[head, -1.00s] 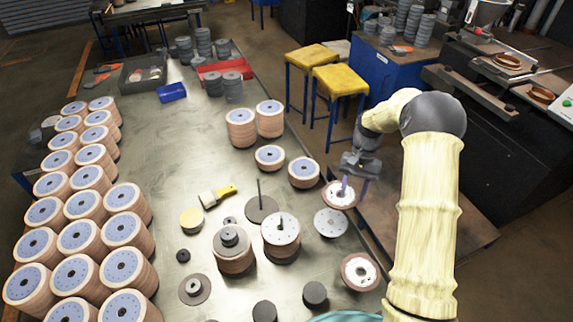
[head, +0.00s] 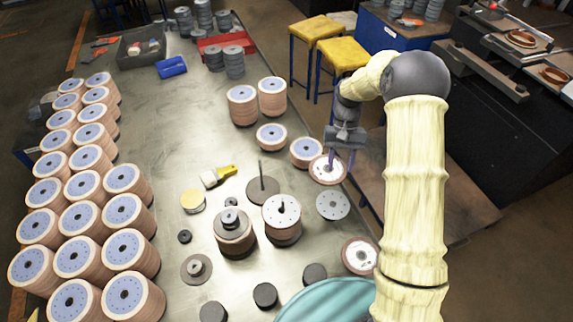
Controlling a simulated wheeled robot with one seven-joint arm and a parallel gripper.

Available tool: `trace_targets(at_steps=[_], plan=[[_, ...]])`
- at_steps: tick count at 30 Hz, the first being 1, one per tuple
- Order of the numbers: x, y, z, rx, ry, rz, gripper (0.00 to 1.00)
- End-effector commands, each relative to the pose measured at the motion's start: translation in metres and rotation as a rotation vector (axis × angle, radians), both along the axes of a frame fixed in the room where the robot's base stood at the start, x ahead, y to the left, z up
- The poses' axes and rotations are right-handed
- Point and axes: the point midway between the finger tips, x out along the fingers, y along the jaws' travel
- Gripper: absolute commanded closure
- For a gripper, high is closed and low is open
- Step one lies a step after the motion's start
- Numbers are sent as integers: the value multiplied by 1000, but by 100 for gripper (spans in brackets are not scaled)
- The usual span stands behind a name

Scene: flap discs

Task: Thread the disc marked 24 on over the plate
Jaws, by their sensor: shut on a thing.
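My gripper (head: 334,158) is shut on a disc (head: 322,172) with a white face and a reddish-brown rim, near the table's right edge. A purple strip shows between the fingers over its centre. Two loose discs are nearer me: a pale grey one (head: 333,205) and one with a reddish-brown rim (head: 348,258). The number 24 cannot be read on any disc. A dark round plate (head: 255,191) with a thin upright rod stands left of my gripper. Beside it is a white-topped stack (head: 272,212) with a peg through it. I cannot tell whether the held disc touches the table.
Rows of disc stacks (head: 91,158) fill the table's left side. A flanged stack (head: 235,240), a yellow-handled brush (head: 218,176) and several small dark cylinders (head: 265,295) lie around the middle. Short stacks (head: 271,136) stand beyond the rod. Yellow stools (head: 345,54) are off the table.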

Motion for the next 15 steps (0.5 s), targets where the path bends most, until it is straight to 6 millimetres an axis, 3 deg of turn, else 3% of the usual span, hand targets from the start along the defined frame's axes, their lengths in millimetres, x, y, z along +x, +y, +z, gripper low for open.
trace_targets(at_steps=[1,6,12,15], plan=[[-7,20,11,-1,-5,113,93],[-31,72,31,5,-7,509,93],[-64,123,53,10,12,943,93],[-76,139,61,14,25,1097,93]])
